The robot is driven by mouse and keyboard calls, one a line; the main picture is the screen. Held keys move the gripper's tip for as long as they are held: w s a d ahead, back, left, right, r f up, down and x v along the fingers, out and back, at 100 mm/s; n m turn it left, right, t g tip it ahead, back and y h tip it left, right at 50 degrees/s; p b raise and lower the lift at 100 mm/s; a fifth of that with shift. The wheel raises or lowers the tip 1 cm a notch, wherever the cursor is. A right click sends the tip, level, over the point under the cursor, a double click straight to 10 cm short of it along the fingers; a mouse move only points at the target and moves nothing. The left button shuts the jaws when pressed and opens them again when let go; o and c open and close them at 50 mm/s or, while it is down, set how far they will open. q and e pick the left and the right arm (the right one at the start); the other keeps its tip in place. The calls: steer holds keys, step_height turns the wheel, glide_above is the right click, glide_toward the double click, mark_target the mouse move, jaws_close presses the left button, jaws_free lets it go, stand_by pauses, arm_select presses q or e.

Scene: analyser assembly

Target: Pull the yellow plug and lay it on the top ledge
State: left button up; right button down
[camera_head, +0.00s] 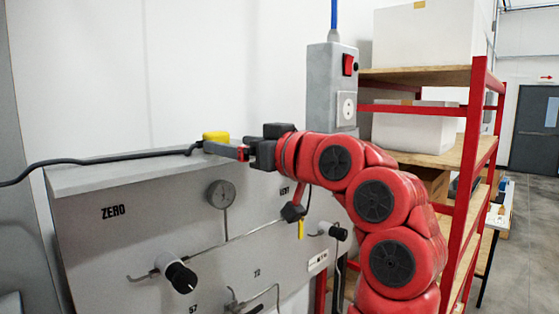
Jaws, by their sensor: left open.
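The yellow plug (215,135) is on the top ledge (110,175) of the grey panel, near its right part. A black cable (95,162) runs from beside the plug leftward along the ledge and off its left end. My left gripper (228,149) is open, right next to the plug on its near right side. A red finger is seen in front of the plug's lower part. Whether the finger touches the plug I cannot tell. My right gripper is not in view.
The panel front (125,240) carries a gauge (221,194), black knobs (181,277) and thin pipes. A grey socket box (332,90) with a red switch is on the wall behind. A red-framed shelf (472,150) with white boxes stands at the right. The ledge's left part is clear except for the cable.

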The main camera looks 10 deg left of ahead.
arm_select(q)
steer(key=b+v, duration=0.4)
steer(key=v, duration=1)
